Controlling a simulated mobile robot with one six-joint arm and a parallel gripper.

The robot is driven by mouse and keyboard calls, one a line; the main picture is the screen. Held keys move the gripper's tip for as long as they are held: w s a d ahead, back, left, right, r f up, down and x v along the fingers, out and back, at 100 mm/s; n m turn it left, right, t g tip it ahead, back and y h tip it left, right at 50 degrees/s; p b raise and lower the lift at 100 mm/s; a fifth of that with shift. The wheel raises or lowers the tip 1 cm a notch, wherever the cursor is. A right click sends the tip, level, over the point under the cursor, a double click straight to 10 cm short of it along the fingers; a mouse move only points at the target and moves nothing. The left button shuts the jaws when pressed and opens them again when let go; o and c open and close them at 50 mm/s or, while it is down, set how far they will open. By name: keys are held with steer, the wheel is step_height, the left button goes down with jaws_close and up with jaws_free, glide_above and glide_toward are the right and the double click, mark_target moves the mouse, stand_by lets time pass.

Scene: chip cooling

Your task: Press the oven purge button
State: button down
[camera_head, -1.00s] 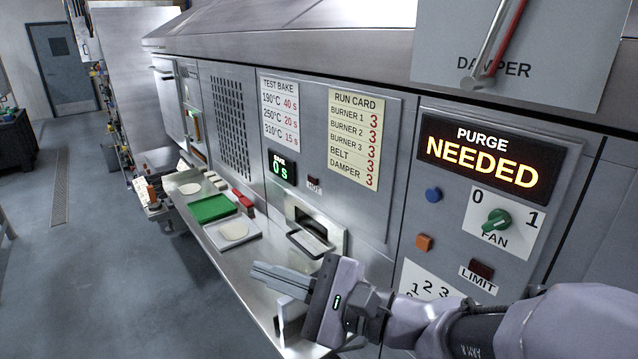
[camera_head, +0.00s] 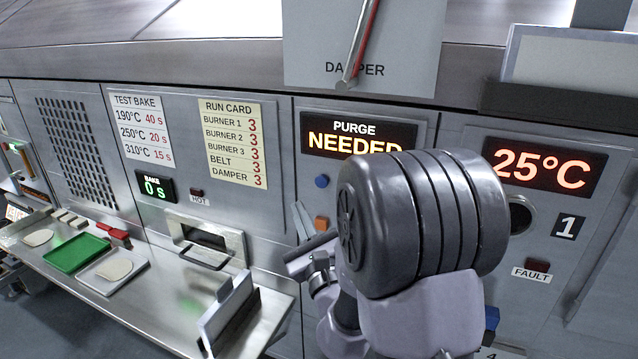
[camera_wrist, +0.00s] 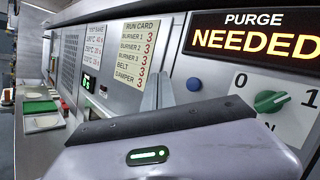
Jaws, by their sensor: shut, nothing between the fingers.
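The display reading PURGE NEEDED (camera_head: 352,135) is lit on the oven front; it also shows in the wrist view (camera_wrist: 258,34). Below its left end is a round blue button (camera_head: 322,181), which shows in the wrist view (camera_wrist: 194,84) too. I see no label on either button. My gripper (camera_head: 299,208) is shut and empty, its fingers to the left of and lower than the blue button. In the wrist view its fingertips (camera_wrist: 157,84) appear left of the blue button, apart from it in the picture.
My arm hides the fan knob in the head view; the green knob (camera_wrist: 270,101) shows in the wrist view. A steel shelf (camera_head: 160,308) with a green tray (camera_head: 77,252) runs along the left. The damper lever (camera_head: 358,45) hangs above. A 25°C display (camera_head: 545,169) is at right.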

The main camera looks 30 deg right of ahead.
mark_target(321, 182)
steer(key=shift+w+d+p, duration=0.35)
steer(key=shift+w+d, duration=0.55)
steer(key=shift+d, duration=0.25)
steer(key=shift+w+d+p, duration=0.35)
steer(key=shift+w+d, duration=0.6)
steer(key=shift+d, duration=0.15)
steer(key=shift+w+d+p, duration=0.35)
steer(key=shift+w+d, duration=0.55)
steer(key=shift+d, duration=0.25)
steer(key=shift+w+d, duration=0.25)
steer(key=shift+d, duration=0.1)
steer(key=shift+w+d, duration=0.25)
steer(key=shift+d, duration=0.1)
stand_by(0.5)
steer(key=shift+s+a, duration=0.5)
steer(key=shift+a, duration=0.2)
